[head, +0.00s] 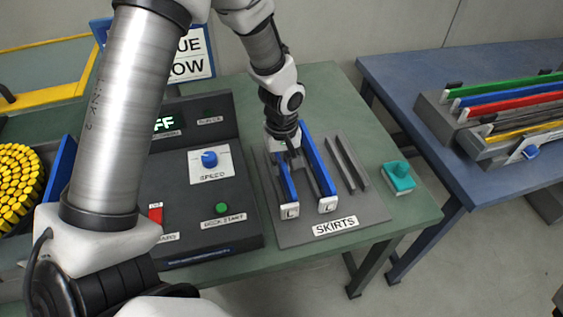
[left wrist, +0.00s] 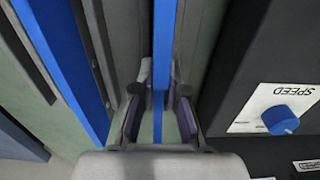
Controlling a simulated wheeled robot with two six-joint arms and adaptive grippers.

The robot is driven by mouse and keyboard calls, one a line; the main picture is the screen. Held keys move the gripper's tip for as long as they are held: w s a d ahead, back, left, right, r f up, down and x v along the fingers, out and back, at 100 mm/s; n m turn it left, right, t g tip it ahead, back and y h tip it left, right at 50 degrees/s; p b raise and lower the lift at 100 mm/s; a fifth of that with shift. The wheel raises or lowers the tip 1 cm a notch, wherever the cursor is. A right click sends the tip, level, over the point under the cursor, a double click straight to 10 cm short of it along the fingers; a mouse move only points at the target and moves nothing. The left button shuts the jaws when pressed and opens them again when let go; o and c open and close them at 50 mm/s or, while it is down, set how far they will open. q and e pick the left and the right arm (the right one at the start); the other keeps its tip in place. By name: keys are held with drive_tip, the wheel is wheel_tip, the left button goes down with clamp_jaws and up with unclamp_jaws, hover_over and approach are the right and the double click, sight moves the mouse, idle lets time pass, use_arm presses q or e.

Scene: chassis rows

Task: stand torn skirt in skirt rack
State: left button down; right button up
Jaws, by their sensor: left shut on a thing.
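The skirt rack (head: 353,215) is a grey plate with upright ribs and a SKIRTS label, on the green table. My left gripper (head: 290,153) points down over its left part and is shut on a blue skirt (head: 288,186), a long strip with a white L-marked end. In the left wrist view the held skirt (left wrist: 164,40) stands on edge between the fingers (left wrist: 160,95). It is at the leftmost rack place; I cannot tell whether its bottom is fully seated. No tear is visible. A second blue skirt (head: 318,172) stands upright in the rack just right of it. My right gripper is not in view.
A dark control panel (head: 210,235) with a blue speed knob (head: 209,159) stands close left of the rack. The right-hand rack slots (head: 346,163) are empty. A teal object (head: 399,178) lies right of the rack. A blue table (head: 440,150) bears a chassis with coloured strips (head: 505,103).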

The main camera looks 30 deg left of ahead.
use_arm(q)
drive_tip(key=shift+f+b, duration=0.45)
drive_tip(key=shift+f, duration=0.25)
drive_tip(key=c, duration=1.1)
unclamp_jaws()
drive_tip(key=shift+c, duration=0.2)
wheel_tip(320, 180, up, 12)
drive_tip(key=shift+r, duration=0.1)
